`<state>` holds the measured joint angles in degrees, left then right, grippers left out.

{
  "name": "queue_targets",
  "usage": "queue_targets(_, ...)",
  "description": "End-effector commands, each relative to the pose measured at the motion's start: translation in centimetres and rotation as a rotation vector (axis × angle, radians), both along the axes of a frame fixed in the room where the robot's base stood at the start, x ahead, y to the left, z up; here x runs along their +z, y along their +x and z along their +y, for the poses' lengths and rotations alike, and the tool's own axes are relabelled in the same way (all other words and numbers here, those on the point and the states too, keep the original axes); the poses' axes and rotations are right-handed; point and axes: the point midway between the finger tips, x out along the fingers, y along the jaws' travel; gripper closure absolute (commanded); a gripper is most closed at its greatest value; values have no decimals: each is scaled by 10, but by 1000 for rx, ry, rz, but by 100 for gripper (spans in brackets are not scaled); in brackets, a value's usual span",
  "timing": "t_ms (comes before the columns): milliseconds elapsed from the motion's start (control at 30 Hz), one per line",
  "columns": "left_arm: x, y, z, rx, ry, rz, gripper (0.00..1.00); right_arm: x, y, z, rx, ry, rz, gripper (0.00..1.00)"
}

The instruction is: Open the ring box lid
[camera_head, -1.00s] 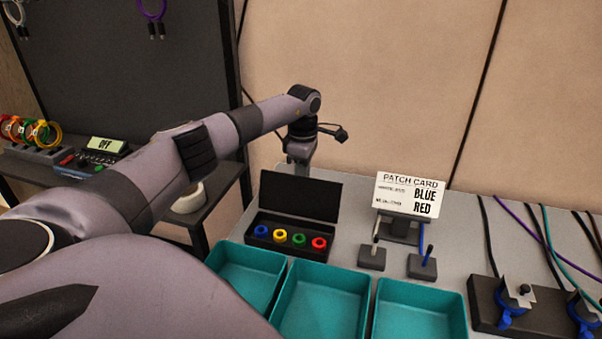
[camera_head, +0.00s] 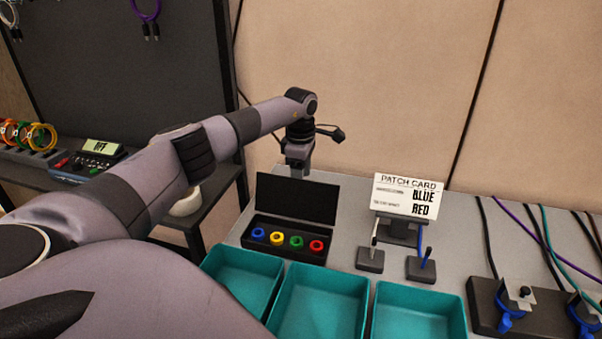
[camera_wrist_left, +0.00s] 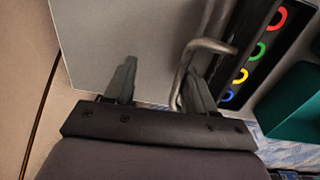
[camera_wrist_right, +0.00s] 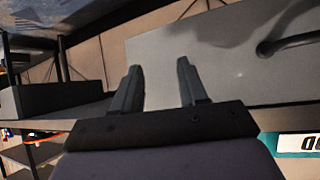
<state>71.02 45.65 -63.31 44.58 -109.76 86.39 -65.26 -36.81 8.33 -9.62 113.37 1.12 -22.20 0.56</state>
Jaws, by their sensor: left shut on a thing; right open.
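The black ring box (camera_head: 262,248) stands on the grey table with its lid (camera_head: 298,198) raised up and tilted back. Blue, yellow, green and red rings (camera_head: 296,242) show inside in a row. My left gripper (camera_head: 298,168) is just behind the lid's upper edge; its fingertips are small there. The box (camera_wrist_left: 228,80) shows at right. My right gripper (camera_wrist_right: 160,75) is open and empty.
Several teal trays (camera_head: 320,270) stand in front of the box. A patch card (camera_head: 406,196) and two small dark stands (camera_head: 371,260) are to its right. Cable blocks (camera_head: 480,302) are further right. A shelf with a device (camera_head: 88,164) is at left.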

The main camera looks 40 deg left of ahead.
Motion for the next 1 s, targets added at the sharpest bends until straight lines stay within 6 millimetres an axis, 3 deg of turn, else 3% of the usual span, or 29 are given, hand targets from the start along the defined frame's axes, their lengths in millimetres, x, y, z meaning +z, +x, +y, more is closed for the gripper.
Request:
queue_targets(800,-7,0,2,2,12,-3,64,-2,-1,-1,-3,0,3,57)
queue_targets(1000,10,-1,2,1,12,-7,64,-1,-2,-1,-3,0,4,57)
